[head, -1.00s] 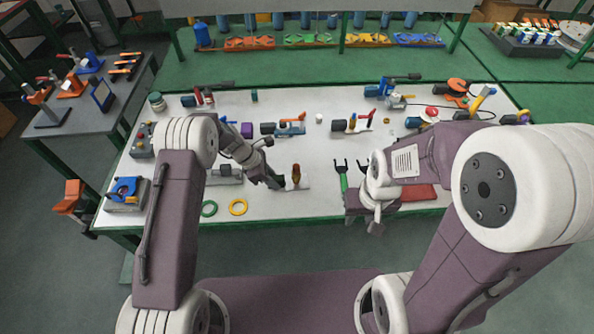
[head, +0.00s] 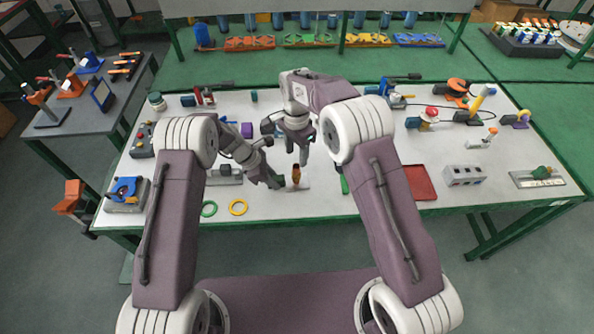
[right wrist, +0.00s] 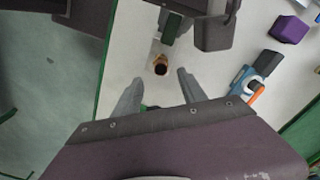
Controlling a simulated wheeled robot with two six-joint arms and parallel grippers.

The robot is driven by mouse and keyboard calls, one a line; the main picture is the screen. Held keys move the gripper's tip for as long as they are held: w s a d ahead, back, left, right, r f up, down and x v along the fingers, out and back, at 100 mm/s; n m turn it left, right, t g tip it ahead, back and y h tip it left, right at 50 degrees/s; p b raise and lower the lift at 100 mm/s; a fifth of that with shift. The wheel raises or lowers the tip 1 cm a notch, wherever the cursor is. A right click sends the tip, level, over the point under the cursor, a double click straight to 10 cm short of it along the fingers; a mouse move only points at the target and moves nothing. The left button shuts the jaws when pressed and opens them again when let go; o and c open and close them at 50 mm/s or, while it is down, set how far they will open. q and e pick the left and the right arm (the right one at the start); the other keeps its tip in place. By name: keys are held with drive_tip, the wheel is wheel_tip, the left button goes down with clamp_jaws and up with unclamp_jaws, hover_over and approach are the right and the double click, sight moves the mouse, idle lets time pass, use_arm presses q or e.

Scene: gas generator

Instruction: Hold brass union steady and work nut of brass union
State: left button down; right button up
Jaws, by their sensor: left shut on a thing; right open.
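The brass union (head: 296,173) stands upright near the front middle of the table, brown-orange and small. My left gripper (head: 279,182) reaches in from the left, low beside it, and is shut on it; the exact contact is hard to see. My right gripper (head: 297,154) is open above the union, pointing down. In the right wrist view the union (right wrist: 160,65) shows its dark round top end, between and just beyond the tips of my open right fingers (right wrist: 159,76). Part of my left gripper (right wrist: 171,29) shows behind the union there.
A red tray (head: 420,183) lies to the right. A purple block (right wrist: 289,28) and a blue device (right wrist: 246,80) show in the right wrist view. Bare table lies in front of the union.

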sight(296, 166)
drive_tip(key=shift+f, duration=4.5)
clamp_jaws()
